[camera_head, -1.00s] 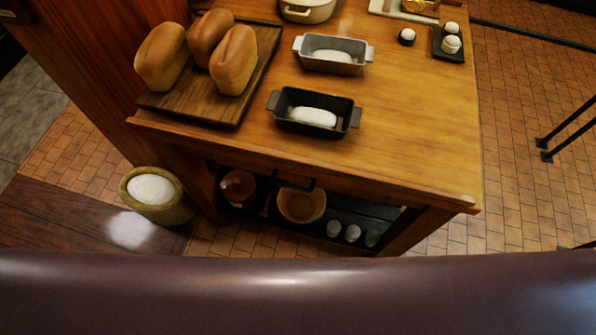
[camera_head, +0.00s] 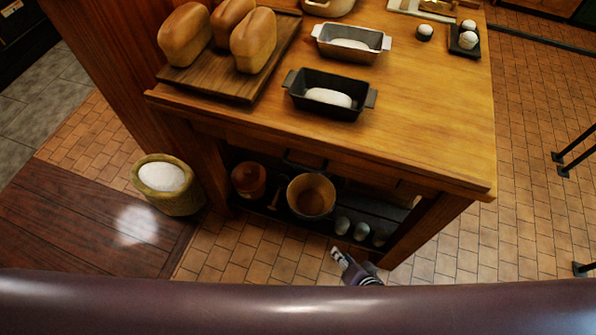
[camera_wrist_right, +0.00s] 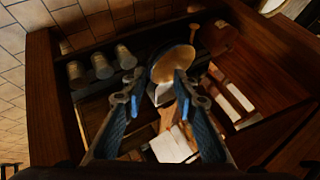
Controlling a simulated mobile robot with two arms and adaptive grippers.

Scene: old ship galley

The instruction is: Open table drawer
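The wooden table (camera_head: 430,110) stands in front of me. Its drawer front (camera_head: 262,148) is under the near edge of the top and looks flush. A dark handle (camera_head: 305,160) shows in the middle of it. My right gripper (camera_head: 341,256) is low in front of the table, below and slightly right of the handle and apart from it. In the right wrist view the gripper (camera_wrist_right: 158,90) is open, its two blue-padded fingers spread with nothing held. It faces the lower shelf. My left gripper is not in view.
The lower shelf holds a wooden bowl (camera_head: 311,195), a reddish pot (camera_head: 248,180) and several cups (camera_head: 361,231). A sack (camera_head: 168,185) stands left of the table. Loaf pans (camera_head: 328,95) and a bread board (camera_head: 215,80) are on top.

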